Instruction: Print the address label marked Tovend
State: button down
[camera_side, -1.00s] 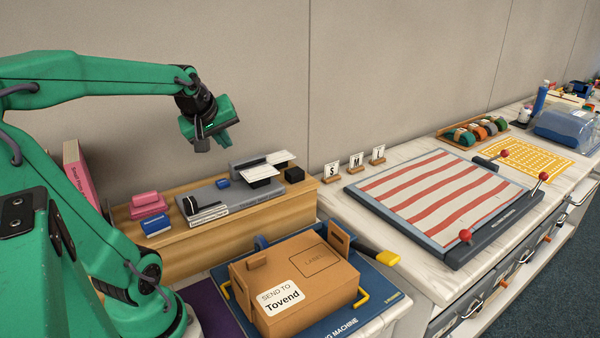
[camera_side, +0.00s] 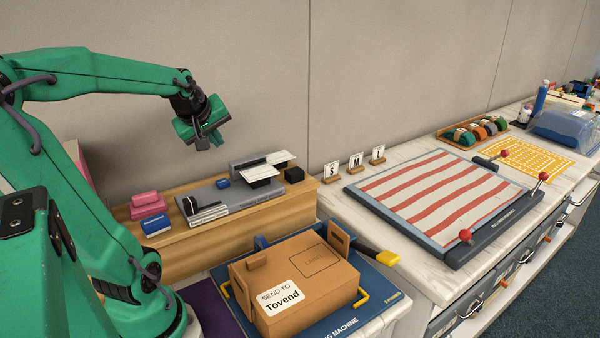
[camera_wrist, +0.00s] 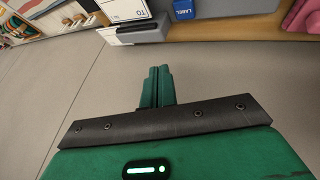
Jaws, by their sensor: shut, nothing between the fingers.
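A brown box (camera_side: 318,275) with a white tag reading "SEND TO Tovend" (camera_side: 281,296) sits on the blue packing machine (camera_side: 390,300). On the wooden shelf (camera_side: 230,239) behind it stands a grey device (camera_side: 232,195) with white papers (camera_side: 265,172). Their print is too small to read in the side view. In the wrist view, a white paper (camera_wrist: 122,9) shows "TO" beside a blue block marked "LABEL" (camera_wrist: 184,9). My gripper (camera_side: 208,141) is shut and empty, in the air above the shelf, apart from everything. Its closed fingers show in the wrist view (camera_wrist: 158,72).
Pink blocks (camera_side: 149,208) and a blue block (camera_side: 155,226) lie at the shelf's left. Small cards marked S, M and L stand on the counter beside a striped press (camera_side: 440,197) with red-knobbed levers. The space around my gripper is clear.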

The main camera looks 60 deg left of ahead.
aim_at(222, 183)
jog(key=shift+f, duration=3.95)
jog(key=shift+f, duration=0.15)
jog(key=shift+f, duration=0.3)
jog(key=shift+f, duration=0.45)
jog(key=shift+r, duration=0.25)
dwell(0.3)
jog(key=shift+r, duration=0.65)
jog(key=shift+r, duration=0.15)
jog(key=shift+r, duration=2.35)
